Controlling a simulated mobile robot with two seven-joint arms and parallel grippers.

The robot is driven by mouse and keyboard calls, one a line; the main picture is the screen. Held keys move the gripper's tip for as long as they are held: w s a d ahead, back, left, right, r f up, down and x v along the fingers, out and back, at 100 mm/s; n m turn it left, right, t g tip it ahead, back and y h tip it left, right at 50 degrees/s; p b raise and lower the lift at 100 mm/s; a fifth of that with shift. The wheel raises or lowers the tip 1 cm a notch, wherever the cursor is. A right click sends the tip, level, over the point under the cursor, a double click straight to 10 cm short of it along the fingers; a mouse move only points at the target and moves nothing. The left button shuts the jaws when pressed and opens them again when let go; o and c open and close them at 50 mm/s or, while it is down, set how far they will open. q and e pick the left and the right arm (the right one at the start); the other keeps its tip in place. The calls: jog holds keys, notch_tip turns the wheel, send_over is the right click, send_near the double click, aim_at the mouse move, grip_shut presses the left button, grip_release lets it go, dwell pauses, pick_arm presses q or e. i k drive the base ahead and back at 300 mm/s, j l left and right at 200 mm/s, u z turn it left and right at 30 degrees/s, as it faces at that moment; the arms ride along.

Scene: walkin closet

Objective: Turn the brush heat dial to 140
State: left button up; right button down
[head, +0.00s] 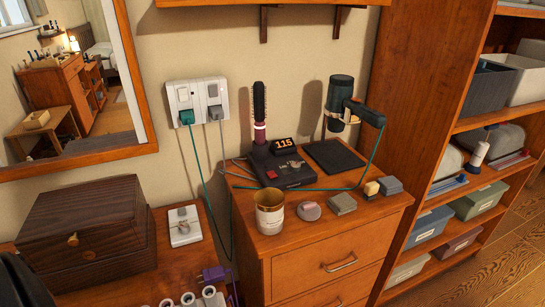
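The heat brush (259,112) stands upright in its black base unit (282,170) on top of the wooden drawer cabinet. The display (284,144) on the base reads 115 in orange digits. A small round dial (295,164) seems to sit on the base's top, below the display; its markings are too small to read. A red button (271,174) shows at the base's front left. Neither of my grippers shows in the head view.
A hair dryer (341,100) stands behind a black mat (334,156). A tan cup (269,209), a round grey-pink item (309,211) and several small blocks line the front of the cabinet top. A teal cord (300,189) crosses in front of the base. Wall outlets (197,98) are behind.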

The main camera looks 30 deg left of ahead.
aim_at(295, 166)
jog(key=u, duration=1.05)
